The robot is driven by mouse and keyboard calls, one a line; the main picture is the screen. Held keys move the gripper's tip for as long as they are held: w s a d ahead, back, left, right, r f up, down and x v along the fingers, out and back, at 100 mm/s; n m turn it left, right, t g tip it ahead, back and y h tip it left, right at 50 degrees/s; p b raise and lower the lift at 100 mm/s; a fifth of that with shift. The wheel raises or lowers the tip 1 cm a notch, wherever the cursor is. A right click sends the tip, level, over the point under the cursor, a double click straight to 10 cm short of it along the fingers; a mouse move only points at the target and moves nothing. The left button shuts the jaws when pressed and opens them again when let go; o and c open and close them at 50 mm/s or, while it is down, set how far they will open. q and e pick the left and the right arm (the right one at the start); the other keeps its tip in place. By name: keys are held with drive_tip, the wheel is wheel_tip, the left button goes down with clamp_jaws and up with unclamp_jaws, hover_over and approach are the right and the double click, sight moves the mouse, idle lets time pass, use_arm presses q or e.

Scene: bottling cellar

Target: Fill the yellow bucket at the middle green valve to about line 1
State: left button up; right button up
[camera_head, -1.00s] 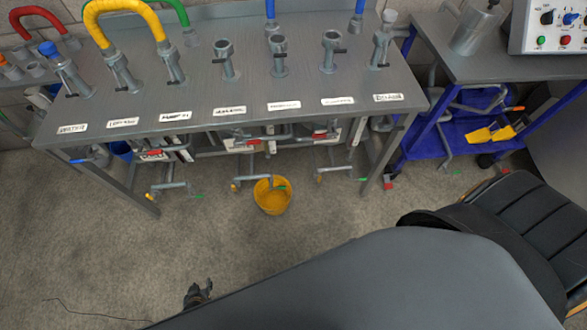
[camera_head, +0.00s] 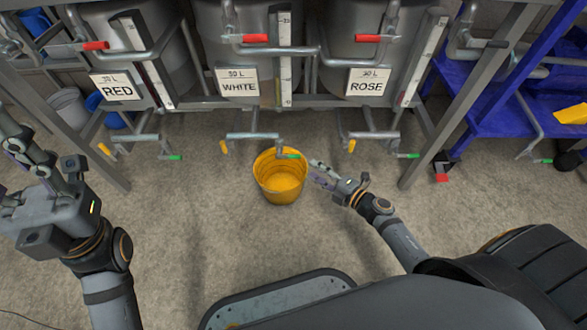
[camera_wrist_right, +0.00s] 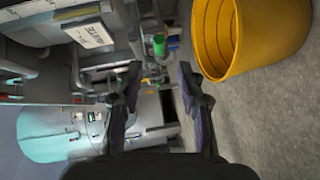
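The yellow bucket (camera_head: 280,190) stands upright on the floor under the WHITE tank's outlet. It also shows in the right wrist view (camera_wrist_right: 265,40). No liquid is discernible in it. The middle green valve (camera_head: 288,156) is a small green-tipped handle pointing right over the bucket's rim; a green tip shows ahead of the fingers in the wrist view (camera_wrist_right: 158,45). My right gripper (camera_head: 318,172) is right of the bucket, close to the valve. Its fingers (camera_wrist_right: 160,85) are apart with nothing between them. My left gripper (camera_head: 45,160) is at far left, away from the bucket; its finger opening is unclear.
The left green valve (camera_head: 172,157) and right green valve (camera_head: 408,155) sit on neighbouring outlets. Red handles (camera_head: 255,38) and yellow handles (camera_head: 224,147) are on the pipes. Table legs (camera_head: 455,110) and a blue cart (camera_head: 500,120) stand at right. Floor in front is clear.

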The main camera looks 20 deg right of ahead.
sight(294, 155)
drive_tip(key=b+x, duration=0.2)
drive_tip(key=x, duration=0.7)
drive_tip(key=shift+w+a+f+b, duration=0.1)
drive_tip(key=shift+w+b, duration=0.05)
drive_tip(key=shift+b, duration=0.25)
drive_tip(key=shift+w+a, duration=0.3)
drive_tip(key=shift+w, duration=0.2)
clamp_jaws()
